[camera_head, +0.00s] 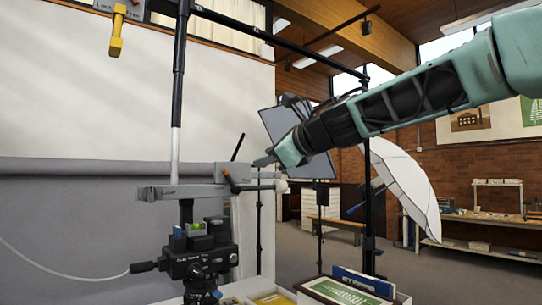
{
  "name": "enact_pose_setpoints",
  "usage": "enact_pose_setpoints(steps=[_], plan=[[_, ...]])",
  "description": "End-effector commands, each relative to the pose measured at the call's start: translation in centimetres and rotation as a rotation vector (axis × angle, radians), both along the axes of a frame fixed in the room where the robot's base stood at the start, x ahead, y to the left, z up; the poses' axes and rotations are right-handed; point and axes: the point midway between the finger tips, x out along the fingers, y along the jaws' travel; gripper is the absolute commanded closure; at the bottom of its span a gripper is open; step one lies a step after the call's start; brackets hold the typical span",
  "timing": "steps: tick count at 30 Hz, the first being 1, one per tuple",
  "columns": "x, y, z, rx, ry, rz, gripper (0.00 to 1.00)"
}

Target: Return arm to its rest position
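My arm reaches in from the upper right, teal and black, and slopes down to the left. My gripper (264,161) is at its end, near the middle of the view. Only a small grey finger part shows, so I cannot tell whether it is open or shut. It is close to the right end of a grey clamp bar (170,192) with an orange-tipped lever. I cannot tell whether they touch. No held object is visible.
A black tripod head (199,262) and upright pole (178,95) stand at left. A flat box with a green picture (345,293) and a blue book (362,281) lie at the bottom. A white umbrella (407,185) stands behind the arm. Shelves (480,222) are far right.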

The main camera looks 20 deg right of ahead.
Motion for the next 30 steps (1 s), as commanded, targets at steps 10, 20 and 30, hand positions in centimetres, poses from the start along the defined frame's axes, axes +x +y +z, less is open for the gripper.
enact_pose_setpoints(steps=[10,20,30], plan=[[-0.5,-0.2,0.1,-0.001,0.000,0.001,0.65],[-0.6,0.2,-0.3,0.042,0.016,-0.008,0.65],[-3.2,5.1,-10.0,0.922,0.446,-0.333,0.65]])
